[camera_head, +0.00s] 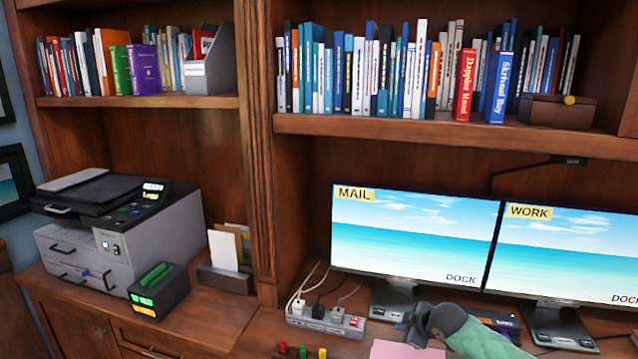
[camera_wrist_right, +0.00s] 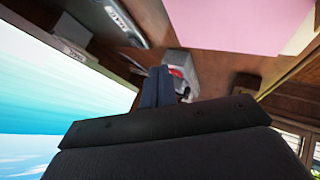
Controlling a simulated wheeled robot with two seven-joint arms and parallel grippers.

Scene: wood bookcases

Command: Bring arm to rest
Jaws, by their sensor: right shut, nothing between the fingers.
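My right gripper (camera_head: 416,322) shows at the bottom of the head view, in front of the lower edge of the MAIL monitor (camera_head: 415,235). Its green-sleeved arm comes in from the bottom right. In the right wrist view the dark fingers (camera_wrist_right: 158,87) are together with nothing between them. They point toward a grey and white object (camera_wrist_right: 178,68) on the wooden desk, apart from it as far as I can tell. My left gripper is in neither view.
The WORK monitor (camera_head: 570,255) stands right of the MAIL monitor. A power strip (camera_head: 325,322) with plugs and cables lies left of the gripper. A pink sheet (camera_head: 405,350) lies below it. A printer (camera_head: 120,235) stands at left. Bookshelves (camera_head: 440,126) fill the back.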

